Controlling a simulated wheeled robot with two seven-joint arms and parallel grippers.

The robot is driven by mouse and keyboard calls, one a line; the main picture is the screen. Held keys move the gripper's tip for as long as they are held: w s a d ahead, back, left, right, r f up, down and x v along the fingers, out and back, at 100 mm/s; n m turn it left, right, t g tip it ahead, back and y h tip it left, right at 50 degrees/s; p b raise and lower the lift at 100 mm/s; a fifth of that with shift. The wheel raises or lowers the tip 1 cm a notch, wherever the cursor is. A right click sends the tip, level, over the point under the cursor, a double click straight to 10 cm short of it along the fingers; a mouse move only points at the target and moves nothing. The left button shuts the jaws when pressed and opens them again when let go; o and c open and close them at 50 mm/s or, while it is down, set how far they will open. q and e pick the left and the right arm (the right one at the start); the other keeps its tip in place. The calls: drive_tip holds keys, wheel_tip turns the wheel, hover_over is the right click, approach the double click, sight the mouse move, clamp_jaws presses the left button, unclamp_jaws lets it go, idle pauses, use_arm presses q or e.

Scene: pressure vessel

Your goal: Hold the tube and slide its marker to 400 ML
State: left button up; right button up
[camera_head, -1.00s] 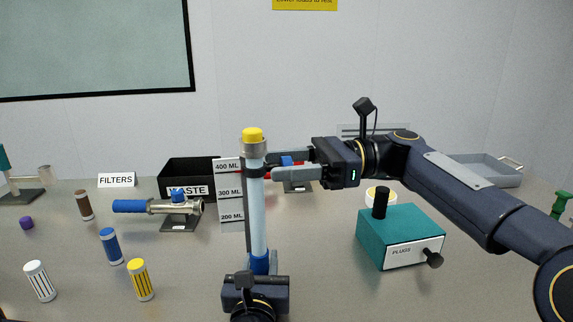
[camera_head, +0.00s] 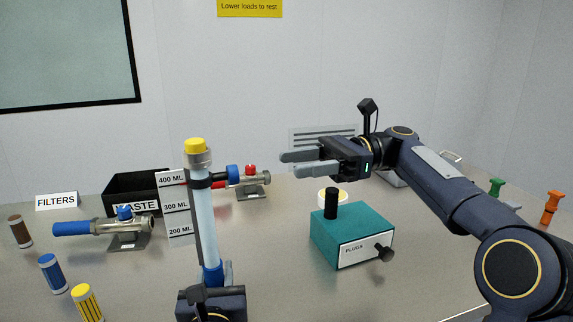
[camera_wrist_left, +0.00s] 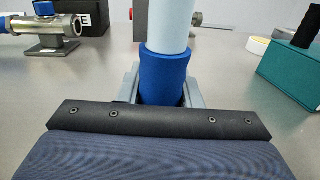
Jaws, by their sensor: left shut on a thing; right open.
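The clear pale-blue tube (camera_head: 204,230) has a yellow cap and a blue lower sleeve (camera_wrist_left: 163,78). It stands nearly upright, leaning slightly in the head view. My left gripper (camera_head: 212,286) is shut on the blue sleeve; its fingers flank the sleeve in the left wrist view (camera_wrist_left: 163,92). The black marker band (camera_head: 206,181) is around the upper tube, with a red tip at its left, close to the 400 ML line of the white scale card (camera_head: 176,222). My right gripper (camera_head: 290,164) is open and empty, right of the tube and apart from it.
A black waste bin (camera_head: 118,188) and a blue-handled valve (camera_head: 105,227) stand left of the tube. A red-knobbed valve (camera_head: 250,184) is behind it. The teal plugs box (camera_head: 350,235) stands at right, below my right arm.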

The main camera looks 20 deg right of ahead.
idle(0.3)
use_arm(q)
drive_tip(key=o, duration=1.2)
drive_tip(key=s, duration=0.4)
drive_tip(key=s+a, duration=0.1)
drive_tip(key=s, duration=0.7)
drive_tip(key=shift+a, duration=0.25)
